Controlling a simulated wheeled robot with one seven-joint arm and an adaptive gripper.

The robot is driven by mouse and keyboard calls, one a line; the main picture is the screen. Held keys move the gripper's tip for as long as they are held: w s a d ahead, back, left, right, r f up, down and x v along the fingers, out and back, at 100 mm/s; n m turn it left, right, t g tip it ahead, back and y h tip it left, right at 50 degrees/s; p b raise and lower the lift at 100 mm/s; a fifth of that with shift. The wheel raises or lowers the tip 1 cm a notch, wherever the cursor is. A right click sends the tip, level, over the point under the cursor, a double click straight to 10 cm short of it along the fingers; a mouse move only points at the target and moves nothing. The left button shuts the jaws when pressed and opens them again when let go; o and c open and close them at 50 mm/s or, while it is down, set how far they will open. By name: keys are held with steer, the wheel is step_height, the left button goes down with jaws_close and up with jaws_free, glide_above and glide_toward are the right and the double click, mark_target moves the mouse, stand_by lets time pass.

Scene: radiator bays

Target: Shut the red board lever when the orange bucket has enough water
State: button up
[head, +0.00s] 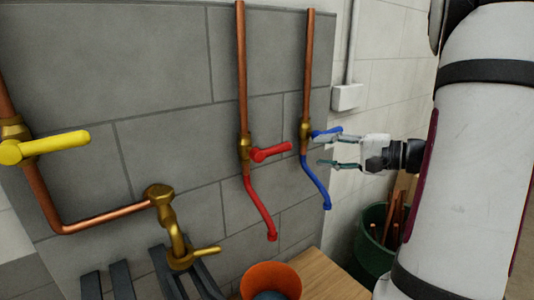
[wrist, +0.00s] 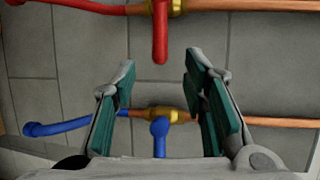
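The red board lever (head: 270,152) sits on a brass valve and points right, across its upright copper pipe. In the wrist view the red lever (wrist: 160,38) is ahead of the fingertips. My gripper (head: 321,151) is open and empty, beside the blue lever (head: 325,132), which its upper finger partly hides. In the wrist view the blue lever (wrist: 159,137) shows between the spread fingers of my gripper (wrist: 160,78); I cannot tell whether they touch it. The orange bucket (head: 271,275) stands below the red spout (head: 272,235). Something bluish shows inside; its level is unclear. I see no stream.
A yellow lever (head: 45,147) is on a pipe at the left, with a brass tap (head: 172,225) beside it. The bucket stands on a wooden top (head: 325,277). A dark green bin (head: 371,240) with rods is at the right. A white box (head: 348,97) is on the wall.

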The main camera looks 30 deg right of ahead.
mark_target(283, 149)
steer(key=x, duration=1.3)
steer(key=shift+a+f+p, duration=0.1)
steer(key=shift+p, duration=0.3)
jaws_close()
